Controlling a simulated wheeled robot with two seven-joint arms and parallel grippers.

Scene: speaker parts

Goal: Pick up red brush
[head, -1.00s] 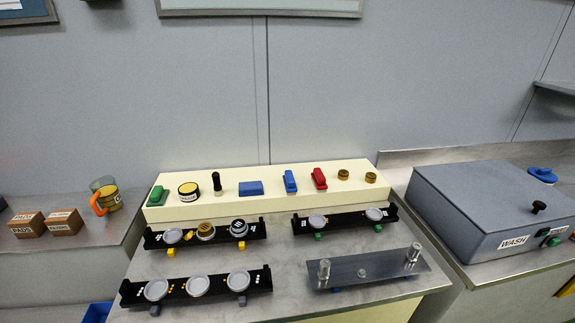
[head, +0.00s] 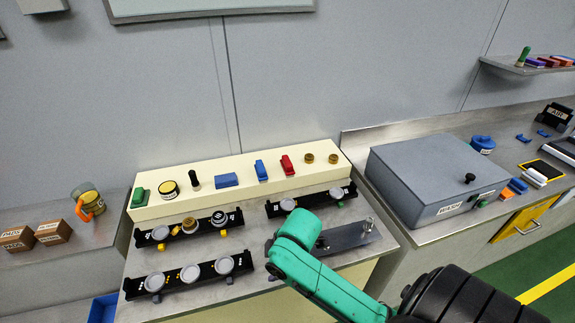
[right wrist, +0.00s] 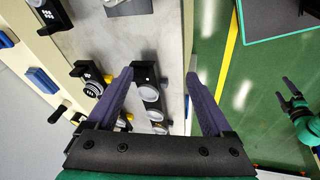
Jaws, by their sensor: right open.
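The red brush (head: 287,165) stands on the cream raised ledge at the back of the table in the head view, between a blue brush (head: 261,170) and brass-coloured round parts (head: 309,158). Nothing is holding it. My right arm comes in from the lower right in the head view, and its gripper is hidden there. In the right wrist view my right gripper (right wrist: 160,78) is open and empty, its purple fingers apart above the table. The red brush is not visible there. My left gripper (right wrist: 287,95) shows small at the right edge of that view, over the green floor.
Black racks with round grey parts (head: 188,274) stand in front of the cream ledge (head: 233,161). A blue flat block (head: 226,180) and a green brush (head: 139,197) share the ledge. A grey WASH box (head: 430,165) stands to the right. Bare wall rises behind.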

